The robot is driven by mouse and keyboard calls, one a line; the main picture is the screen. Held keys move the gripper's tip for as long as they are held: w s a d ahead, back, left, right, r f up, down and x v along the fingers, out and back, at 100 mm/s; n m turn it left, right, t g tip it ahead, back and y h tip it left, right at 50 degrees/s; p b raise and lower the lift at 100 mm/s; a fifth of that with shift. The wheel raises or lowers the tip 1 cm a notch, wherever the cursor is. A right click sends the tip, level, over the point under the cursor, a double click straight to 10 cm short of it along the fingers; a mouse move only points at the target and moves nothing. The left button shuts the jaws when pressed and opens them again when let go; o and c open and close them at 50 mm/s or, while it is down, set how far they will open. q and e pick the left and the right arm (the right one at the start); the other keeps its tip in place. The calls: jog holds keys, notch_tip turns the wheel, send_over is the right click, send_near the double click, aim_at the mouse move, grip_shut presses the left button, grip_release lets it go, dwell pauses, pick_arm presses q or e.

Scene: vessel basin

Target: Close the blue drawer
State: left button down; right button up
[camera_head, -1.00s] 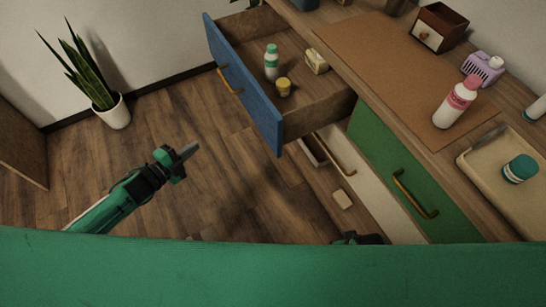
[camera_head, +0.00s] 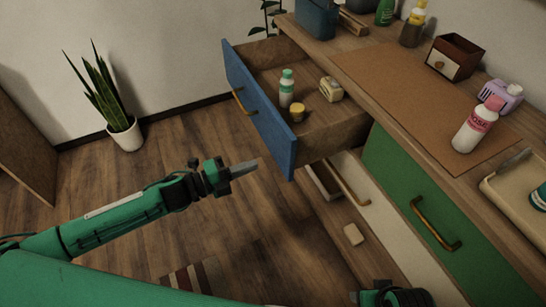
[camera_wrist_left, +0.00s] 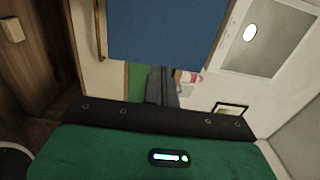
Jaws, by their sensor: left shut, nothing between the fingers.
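The blue drawer (camera_head: 258,108) is pulled well out of the wooden cabinet, with its brass handle (camera_head: 243,101) facing left. Inside it are a white bottle with a green cap (camera_head: 286,88), a small yellow-lidded jar (camera_head: 297,114) and a cream-coloured item (camera_head: 330,90). My left gripper (camera_head: 243,169) is shut and empty, in front of and below the drawer front, apart from it. In the left wrist view, the blue front (camera_wrist_left: 165,35) fills the upper middle, beyond the shut fingers (camera_wrist_left: 161,87). Part of my right gripper shows at the bottom edge; its fingers are not clear.
A green drawer front (camera_head: 400,185) is beside the blue drawer. A pale drawer (camera_head: 365,195) below stands partly open. The countertop holds a brown mat (camera_head: 425,95), a pink-capped bottle (camera_head: 475,128) and a tray (camera_head: 495,185). A potted plant (camera_head: 125,133) stands by the wall.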

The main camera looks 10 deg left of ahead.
aim_at(283, 154)
pick_arm(q)
jog(key=x, duration=0.7)
jog(key=shift+w+d, duration=0.15)
jog(key=shift+d, duration=0.05)
pick_arm(e)
jog(key=shift+f, duration=0.25)
pick_arm(q)
jog(key=shift+w, duration=0.1)
pick_arm(e)
jog(key=shift+w, duration=0.1)
